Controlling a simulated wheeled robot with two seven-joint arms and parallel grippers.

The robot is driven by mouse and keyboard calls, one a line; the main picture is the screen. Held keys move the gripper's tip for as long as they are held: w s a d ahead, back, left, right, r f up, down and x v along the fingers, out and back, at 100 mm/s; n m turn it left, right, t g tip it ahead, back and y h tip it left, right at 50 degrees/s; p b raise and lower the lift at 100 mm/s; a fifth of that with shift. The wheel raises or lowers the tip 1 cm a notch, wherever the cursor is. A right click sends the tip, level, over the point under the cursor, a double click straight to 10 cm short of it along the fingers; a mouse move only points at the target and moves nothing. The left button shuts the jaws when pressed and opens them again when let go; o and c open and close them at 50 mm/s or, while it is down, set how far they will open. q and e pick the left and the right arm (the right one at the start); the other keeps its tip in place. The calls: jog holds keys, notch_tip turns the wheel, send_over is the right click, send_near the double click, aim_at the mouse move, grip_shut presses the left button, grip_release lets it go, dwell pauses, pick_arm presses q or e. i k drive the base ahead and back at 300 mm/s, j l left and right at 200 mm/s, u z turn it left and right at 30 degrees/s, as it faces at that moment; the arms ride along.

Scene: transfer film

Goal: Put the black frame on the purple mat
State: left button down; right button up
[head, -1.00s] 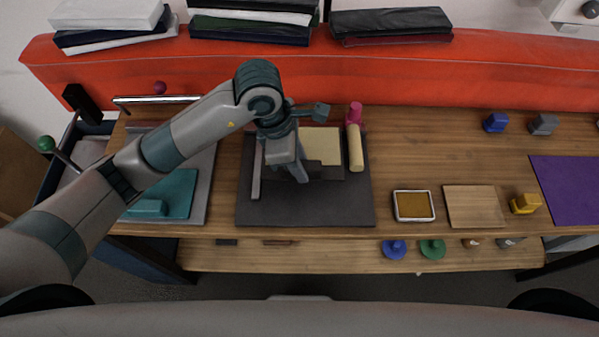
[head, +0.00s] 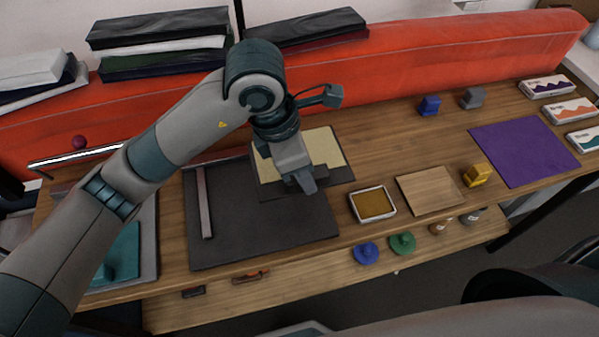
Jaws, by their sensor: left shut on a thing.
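My left gripper (head: 304,182) is shut on the near edge of the black frame (head: 341,176). The frame is a dark flat border with a cream panel in it, partly hidden by my gripper and arm. It appears just above the far right part of a dark grey board (head: 265,225); the exact gap is hard to tell. The purple mat (head: 525,150) lies flat and bare at the right of the table, well apart from the frame. My right gripper is out of view.
Patterned boxes (head: 548,87) line the right side. A red padded bench (head: 440,60) runs behind.

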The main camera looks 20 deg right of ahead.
aim_at(533, 145)
jog(key=k, duration=1)
